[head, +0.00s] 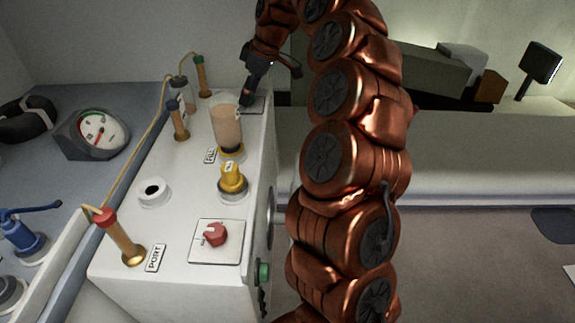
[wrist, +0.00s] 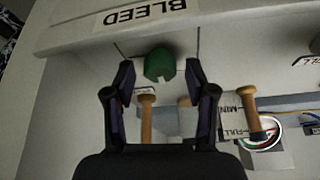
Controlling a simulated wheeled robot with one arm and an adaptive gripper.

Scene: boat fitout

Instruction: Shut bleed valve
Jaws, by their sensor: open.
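The green bleed valve knob (wrist: 158,64) is in the wrist view, just below the upside-down BLEED label (wrist: 145,14) on the white panel. My gripper (wrist: 159,78) is open, with one dark finger on each side of the knob. The knob lies at about the level of the fingertips, and I cannot tell whether they touch it. In the head view my gripper (head: 248,92) points down at the far right corner of the white box. The knob there is mostly hidden or too small to make out.
The white box (head: 130,282) carries a clear cylinder of tan fluid (head: 227,125), a yellow knob (head: 232,178), a red rotary switch (head: 215,234) and several wooden-handled plungers (head: 120,238). A gauge (head: 98,131) and a blue-handled valve (head: 22,236) stand at left.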

